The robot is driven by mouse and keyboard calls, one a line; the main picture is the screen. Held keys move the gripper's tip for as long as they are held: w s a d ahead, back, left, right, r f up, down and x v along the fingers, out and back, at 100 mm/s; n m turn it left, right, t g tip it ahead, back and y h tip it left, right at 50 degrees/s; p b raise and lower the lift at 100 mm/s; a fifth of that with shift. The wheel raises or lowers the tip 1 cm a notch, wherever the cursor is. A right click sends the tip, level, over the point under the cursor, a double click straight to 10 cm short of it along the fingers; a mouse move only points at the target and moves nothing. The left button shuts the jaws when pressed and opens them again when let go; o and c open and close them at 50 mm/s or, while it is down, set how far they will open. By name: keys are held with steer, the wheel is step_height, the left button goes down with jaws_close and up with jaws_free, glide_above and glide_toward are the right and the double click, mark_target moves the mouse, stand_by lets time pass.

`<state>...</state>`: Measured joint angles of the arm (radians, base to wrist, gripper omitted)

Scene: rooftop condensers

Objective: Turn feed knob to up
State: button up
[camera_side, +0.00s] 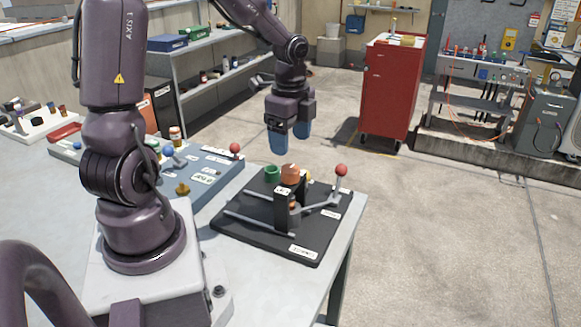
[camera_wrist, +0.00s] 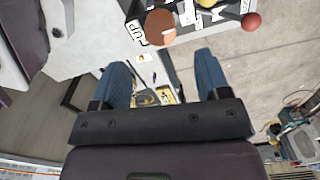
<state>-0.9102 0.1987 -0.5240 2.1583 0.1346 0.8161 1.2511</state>
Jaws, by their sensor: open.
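A copper-orange round knob (camera_side: 290,173) sits on top of a black upright on the black board. It also shows near the top of the wrist view (camera_wrist: 160,27), with a white label reading partly "UP" (camera_wrist: 137,29) beside it. I cannot read which label names the feed knob. My gripper (camera_side: 290,143) hangs just above the knob, its blue fingers pointing down, apart and empty. In the wrist view the open fingers (camera_wrist: 162,62) lie below the knob in the picture, with nothing between them. The knob's turned position cannot be told.
A lever with a red ball (camera_side: 341,170) rises right of the knob. A green knob (camera_side: 272,173) stands just left of it. A blue panel (camera_side: 208,170) with controls lies to the left. The floor right of the table is clear up to a red cabinet (camera_side: 387,90).

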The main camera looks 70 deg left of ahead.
mark_target(291, 168)
step_height(291, 168, down, 7)
steer(key=shift+f, duration=0.2)
steer(key=c, duration=0.9)
